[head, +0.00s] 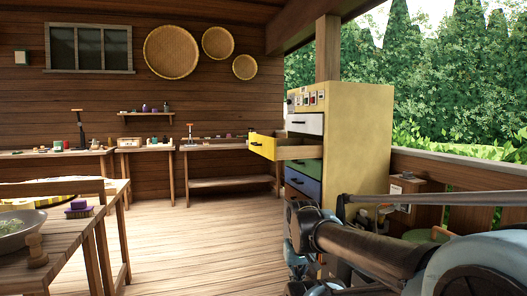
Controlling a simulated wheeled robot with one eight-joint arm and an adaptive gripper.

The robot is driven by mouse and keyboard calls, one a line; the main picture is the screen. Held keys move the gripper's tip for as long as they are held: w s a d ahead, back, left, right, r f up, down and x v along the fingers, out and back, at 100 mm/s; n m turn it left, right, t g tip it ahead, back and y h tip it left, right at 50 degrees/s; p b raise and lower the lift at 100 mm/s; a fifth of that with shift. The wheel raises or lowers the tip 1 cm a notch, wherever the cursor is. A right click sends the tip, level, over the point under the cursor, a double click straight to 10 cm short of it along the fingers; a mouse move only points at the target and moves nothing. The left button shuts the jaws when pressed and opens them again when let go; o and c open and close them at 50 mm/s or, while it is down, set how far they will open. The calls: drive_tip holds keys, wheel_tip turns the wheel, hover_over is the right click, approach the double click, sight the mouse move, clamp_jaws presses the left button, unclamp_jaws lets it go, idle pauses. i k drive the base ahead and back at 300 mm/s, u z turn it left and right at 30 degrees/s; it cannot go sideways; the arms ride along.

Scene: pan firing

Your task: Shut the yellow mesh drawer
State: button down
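The yellow drawer (262,146) stands pulled out of a tall tan cabinet (358,135), sticking out to the left. Its yellow front carries a dark handle, and its side wall looks pale wood. I cannot make out any mesh or what lies inside. My arm enters from the lower right and bends in front of the cabinet's lower part, below the drawer and apart from it in the picture. My gripper cannot be made out; the arm runs out of the bottom of the picture.
The cabinet's white drawer (305,124), green drawer (305,167) and blue drawer (302,184) look shut. A workbench (230,146) stands behind the open drawer. A table with a bowl (20,228) is at the left. The plank floor (190,240) between is clear. A railing (460,170) runs at the right.

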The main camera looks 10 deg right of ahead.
sight(273, 149)
drive_tip(key=k, duration=0.35)
drive_tip(key=u, duration=0.6)
drive_tip(key=i, duration=2)
drive_tip(key=z, duration=0.8)
